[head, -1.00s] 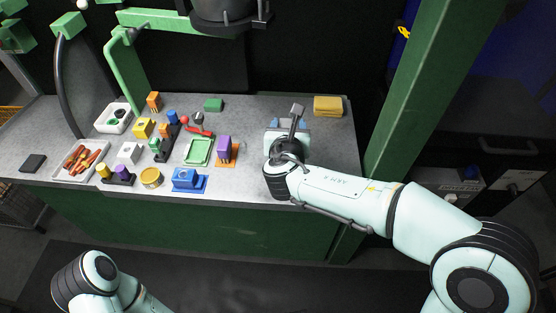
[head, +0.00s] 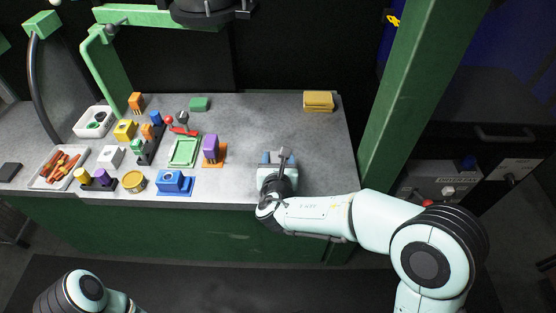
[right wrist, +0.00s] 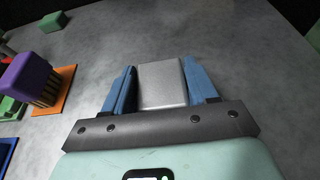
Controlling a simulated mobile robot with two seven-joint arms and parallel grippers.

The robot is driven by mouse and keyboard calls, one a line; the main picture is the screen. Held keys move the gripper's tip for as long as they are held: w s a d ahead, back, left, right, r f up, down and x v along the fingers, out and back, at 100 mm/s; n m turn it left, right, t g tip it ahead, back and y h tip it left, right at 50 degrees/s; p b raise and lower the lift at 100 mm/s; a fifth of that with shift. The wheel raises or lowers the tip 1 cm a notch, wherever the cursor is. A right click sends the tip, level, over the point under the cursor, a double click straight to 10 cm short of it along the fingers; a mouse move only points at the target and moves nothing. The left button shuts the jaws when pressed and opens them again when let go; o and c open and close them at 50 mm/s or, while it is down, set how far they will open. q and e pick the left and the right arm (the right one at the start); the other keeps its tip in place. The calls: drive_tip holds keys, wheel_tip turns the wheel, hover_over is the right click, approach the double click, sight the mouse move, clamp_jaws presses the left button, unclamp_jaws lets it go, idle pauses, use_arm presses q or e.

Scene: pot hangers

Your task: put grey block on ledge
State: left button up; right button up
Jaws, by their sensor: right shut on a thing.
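The grey block (right wrist: 162,85) shows in the right wrist view as a plain, light grey box. It sits between the two blue fingers of my right gripper (right wrist: 161,88), which are shut on it. In the head view my right gripper (head: 279,158) is over the front right part of the worktop, and its own wrist hides most of the block there. My left arm enters at the bottom left of the head view, but its gripper is out of view. I cannot tell which surface is the ledge.
A purple block on an orange base (head: 221,158) stands left of my right gripper. A green tray (head: 184,151), blue block (head: 174,180) and several small items lie farther left. A yellow block (head: 318,101) is at the back right. A green post (head: 412,100) rises at the right.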

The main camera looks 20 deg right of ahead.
drive_tip(key=shift+f, duration=0.1)
drive_tip(key=o, duration=1.3)
use_arm(q)
drive_tip(key=shift+w+a+f, duration=0.1)
drive_tip(key=shift+w+f, duration=0.05)
drive_tip(key=shift+w, duration=0.05)
use_arm(e)
drive_tip(key=shift+s+a+r, duration=0.1)
drive_tip(key=shift+s+r, duration=0.2)
use_arm(q)
drive_tip(key=shift+s+d+r+g+p, duration=0.2)
drive_tip(key=shift+s+d+r+p, duration=0.15)
drive_tip(key=shift+s+r, duration=0.25)
drive_tip(key=shift+s+d+r+g+p, duration=0.2)
drive_tip(key=shift+s+r+p, duration=0.15)
drive_tip(key=shift+s, duration=0.3)
use_arm(e)
drive_tip(key=v, duration=1.1)
drive_tip(key=shift+s, duration=0.2)
